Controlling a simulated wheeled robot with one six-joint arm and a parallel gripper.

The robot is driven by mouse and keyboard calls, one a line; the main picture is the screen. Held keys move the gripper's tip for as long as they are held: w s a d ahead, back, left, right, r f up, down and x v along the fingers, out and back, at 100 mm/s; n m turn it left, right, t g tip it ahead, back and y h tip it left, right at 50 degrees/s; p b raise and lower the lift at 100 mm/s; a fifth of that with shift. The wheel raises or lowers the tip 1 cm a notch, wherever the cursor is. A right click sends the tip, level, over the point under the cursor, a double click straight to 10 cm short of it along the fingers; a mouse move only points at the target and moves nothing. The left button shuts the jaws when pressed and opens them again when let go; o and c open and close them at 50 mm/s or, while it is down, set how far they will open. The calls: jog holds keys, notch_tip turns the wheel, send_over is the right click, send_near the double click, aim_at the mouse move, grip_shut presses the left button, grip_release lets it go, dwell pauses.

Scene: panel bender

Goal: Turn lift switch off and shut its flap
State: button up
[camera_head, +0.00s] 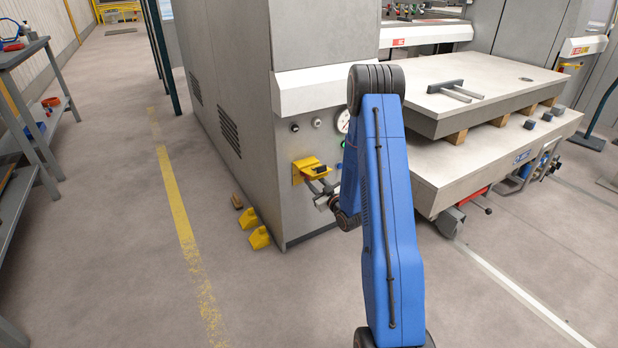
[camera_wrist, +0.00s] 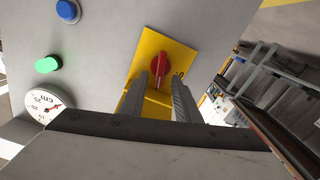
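The lift switch is a red rotary knob (camera_wrist: 156,72) on a yellow plate (camera_wrist: 172,48) in the wrist view. A black mark is printed at the plate's right side. The yellow flap (camera_wrist: 157,105) stands open, sticking out from the plate on the side nearer my wrist. In the head view the yellow plate and flap (camera_head: 307,168) show on the front of the grey cabinet, low down. My gripper (camera_wrist: 160,78) has its fingers apart, one on each side of the knob, with gaps visible. It also shows at the flap in the head view (camera_head: 322,186).
A green button (camera_wrist: 47,64), a blue button (camera_wrist: 67,10) and a round cm dial (camera_wrist: 45,100) sit beside the switch. A loaded lift table (camera_head: 480,85) stands right of my arm. Yellow wedges (camera_head: 258,238) lie at the cabinet's foot.

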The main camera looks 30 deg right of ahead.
jog(key=shift+w+a, duration=0.1)
jog(key=shift+w, duration=1.95)
grip_shut()
